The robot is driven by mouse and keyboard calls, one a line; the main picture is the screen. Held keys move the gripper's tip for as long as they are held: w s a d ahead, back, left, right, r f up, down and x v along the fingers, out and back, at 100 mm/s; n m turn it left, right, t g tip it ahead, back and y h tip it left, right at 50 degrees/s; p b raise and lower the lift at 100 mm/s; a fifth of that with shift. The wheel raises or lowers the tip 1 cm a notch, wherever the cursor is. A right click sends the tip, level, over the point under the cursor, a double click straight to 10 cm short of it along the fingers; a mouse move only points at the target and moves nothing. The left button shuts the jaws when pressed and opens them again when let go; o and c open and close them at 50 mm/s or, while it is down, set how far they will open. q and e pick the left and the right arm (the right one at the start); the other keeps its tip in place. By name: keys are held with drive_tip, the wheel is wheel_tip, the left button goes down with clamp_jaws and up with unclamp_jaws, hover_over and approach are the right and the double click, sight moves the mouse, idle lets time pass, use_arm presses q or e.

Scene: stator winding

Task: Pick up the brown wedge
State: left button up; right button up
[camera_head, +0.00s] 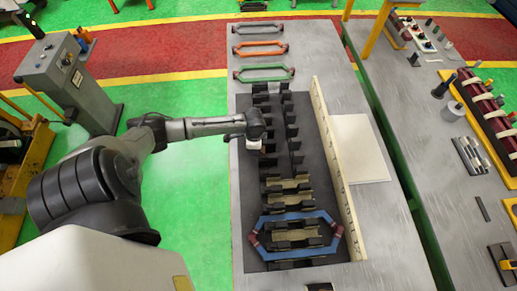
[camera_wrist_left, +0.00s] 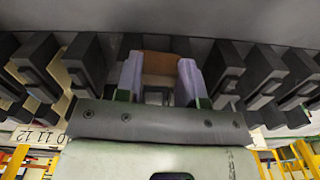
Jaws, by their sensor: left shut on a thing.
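My left gripper (camera_head: 255,146) is low over the stator's dark slotted rows (camera_head: 294,134), about midway along them. In the left wrist view my left gripper (camera_wrist_left: 160,76) shows two pale purple fingers, with the brown wedge (camera_wrist_left: 158,65) between them. The fingers are shut on the wedge, with dark stator blocks (camera_wrist_left: 85,60) on both sides. In the head view the wrist and gripper hide the wedge. My right gripper is in neither view.
A blue coil (camera_head: 262,222) lies over the near slots, where tan pieces (camera_head: 290,184) also sit. Green (camera_head: 264,80), orange (camera_head: 260,56) and grey (camera_head: 258,22) coils lie at the table's far end. A numbered strip (camera_head: 338,170) and pale plate (camera_head: 359,148) are on the right.

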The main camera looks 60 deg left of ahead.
use_arm(q)
drive_tip(key=shift+r, duration=0.55)
drive_tip(key=r, duration=0.1)
drive_tip(key=d+r, duration=0.1)
drive_tip(key=r, duration=0.1)
drive_tip(key=shift+w+r, duration=0.2)
drive_tip(key=shift+r, duration=0.05)
drive_tip(key=w+d+r, duration=0.1)
drive_tip(key=d+r, duration=0.1)
drive_tip(key=d, duration=0.1)
drive_tip(key=w+d+r+b, duration=0.1)
drive_tip(key=d+r, duration=0.1)
drive_tip(key=d, duration=0.1)
drive_tip(key=w+d+r, duration=0.1)
drive_tip(key=d+r, duration=0.1)
drive_tip(key=d, duration=0.2)
drive_tip(key=shift+w+r, duration=0.2)
drive_tip(key=shift+w, duration=0.1)
drive_tip(key=shift+f, duration=0.1)
drive_tip(key=shift+f+b, duration=0.95)
drive_tip(key=shift+f, duration=2.65)
